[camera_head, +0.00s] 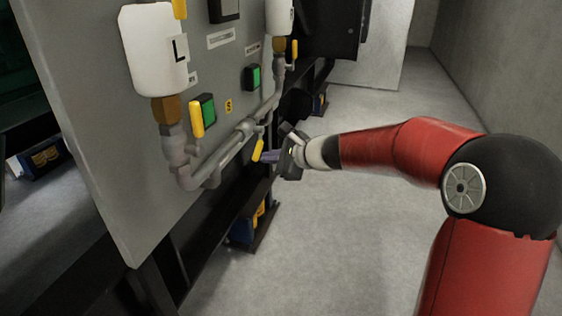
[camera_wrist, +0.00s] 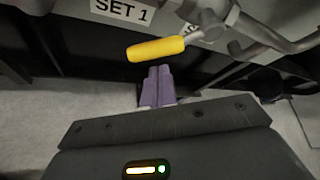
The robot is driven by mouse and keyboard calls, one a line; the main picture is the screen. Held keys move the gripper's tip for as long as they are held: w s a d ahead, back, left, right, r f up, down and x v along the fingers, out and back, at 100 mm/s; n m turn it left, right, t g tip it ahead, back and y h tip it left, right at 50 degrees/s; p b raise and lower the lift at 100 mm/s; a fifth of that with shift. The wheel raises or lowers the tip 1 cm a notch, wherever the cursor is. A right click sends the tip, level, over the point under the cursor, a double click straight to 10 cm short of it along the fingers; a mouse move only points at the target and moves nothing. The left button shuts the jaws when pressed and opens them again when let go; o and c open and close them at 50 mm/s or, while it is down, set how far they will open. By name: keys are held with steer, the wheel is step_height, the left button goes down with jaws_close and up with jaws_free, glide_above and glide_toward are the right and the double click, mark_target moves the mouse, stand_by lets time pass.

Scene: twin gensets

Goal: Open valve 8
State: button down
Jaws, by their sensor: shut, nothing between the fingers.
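A yellow valve handle (camera_head: 258,150) hangs tilted from the grey pipe at the lower right of the panel. In the wrist view a yellow handle (camera_wrist: 156,49) lies nearly level, just beyond my fingertips, with its stem running right to the pipe. My gripper (camera_head: 268,156) is shut and empty, its purple fingers close beside this handle; they also show side by side in the wrist view (camera_wrist: 160,72). I cannot tell whether they touch the handle.
Other yellow handles are on the left pipe (camera_head: 196,119) and upper right pipe (camera_head: 294,49). White tanks (camera_head: 155,50) and green-faced boxes (camera_head: 208,110) are on the grey panel (camera_head: 125,190). A "SET 1" label (camera_wrist: 122,11) shows above. The floor (camera_head: 345,240) right of the panel is clear.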

steer(key=shift+s+a+r, duration=0.2)
steer(key=shift+s+r, duration=0.1)
steer(key=shift+r, duration=0.2)
steer(key=shift+r+p, duration=0.15)
steer(key=shift+p, duration=0.25)
steer(key=shift+s+p, duration=0.1)
steer(key=shift+p, duration=0.6)
